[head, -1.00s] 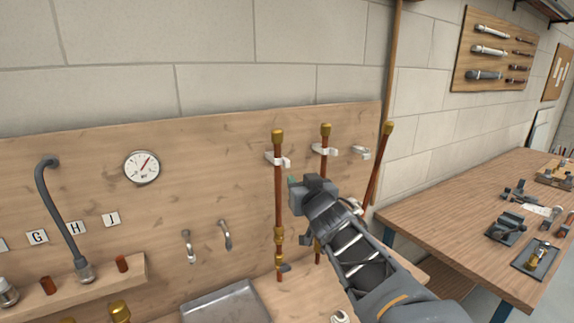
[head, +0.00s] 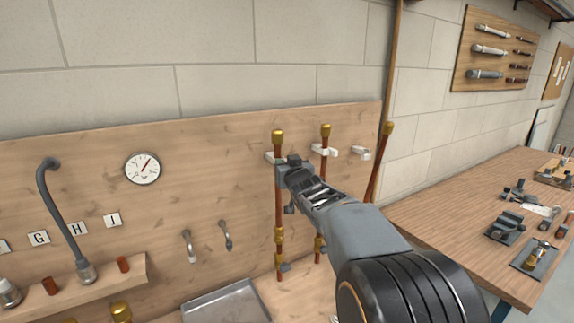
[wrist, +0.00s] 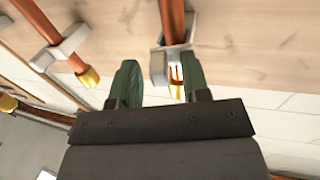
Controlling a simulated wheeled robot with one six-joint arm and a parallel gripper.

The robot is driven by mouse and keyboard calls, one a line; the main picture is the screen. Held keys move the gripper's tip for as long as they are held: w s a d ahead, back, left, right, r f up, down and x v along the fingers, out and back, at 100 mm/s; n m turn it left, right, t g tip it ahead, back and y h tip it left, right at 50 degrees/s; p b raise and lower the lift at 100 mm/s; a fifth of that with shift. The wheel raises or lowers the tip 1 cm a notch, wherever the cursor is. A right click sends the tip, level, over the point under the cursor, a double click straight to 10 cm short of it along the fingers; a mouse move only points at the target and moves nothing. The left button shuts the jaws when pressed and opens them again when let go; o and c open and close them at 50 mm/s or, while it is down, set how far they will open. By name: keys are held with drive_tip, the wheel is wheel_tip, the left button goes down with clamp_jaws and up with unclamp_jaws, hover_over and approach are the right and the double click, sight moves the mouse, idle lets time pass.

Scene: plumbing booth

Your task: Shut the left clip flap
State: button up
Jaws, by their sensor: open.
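The left copper pipe (head: 278,210) stands upright against the wooden board. It has a brass cap (head: 278,135) on top. Its white clip (head: 269,157) is partly hidden behind my gripper (head: 283,170) in the head view. In the wrist view, which looks upside down, the clip (wrist: 158,66) sits around the pipe (wrist: 172,20), just beyond my fingers. My gripper (wrist: 157,82) is open, with green fingertips spread.
A second capped pipe (head: 325,140) with a white clip (head: 327,151) stands just right. An empty clip (head: 360,153) and a leaning pipe (head: 382,160) are farther right. A gauge (head: 142,168) and hooks (head: 226,235) are on the board at left. A workbench (head: 450,215) stands at right.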

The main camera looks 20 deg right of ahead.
clamp_jaws()
drive_tip(key=r+p, duration=0.1)
drive_tip(key=p, duration=0.1)
drive_tip(key=shift+d+y+p, duration=0.15)
drive_tip(key=shift+y+p, duration=0.2)
drive_tip(key=shift+y, duration=0.05)
drive_tip(key=shift+w+r+n+y+p, duration=0.1)
drive_tip(key=shift+n+y+p, duration=0.25)
drive_tip(key=shift+p, duration=0.55)
drive_tip(key=n+y+p, duration=0.1)
drive_tip(key=p, duration=0.1)
drive_tip(key=y+p, duration=0.1)
drive_tip(key=shift+w+d+n+p, duration=0.2)
drive_tip(key=shift+d+n+p, duration=0.05)
drive_tip(key=shift+n+p, duration=0.15)
drive_tip(key=shift+w+f+n+y+p, duration=0.1)
drive_tip(key=shift+f+n+y+p, duration=0.15)
drive_tip(key=shift+f+y+p, duration=0.3)
unclamp_jaws()
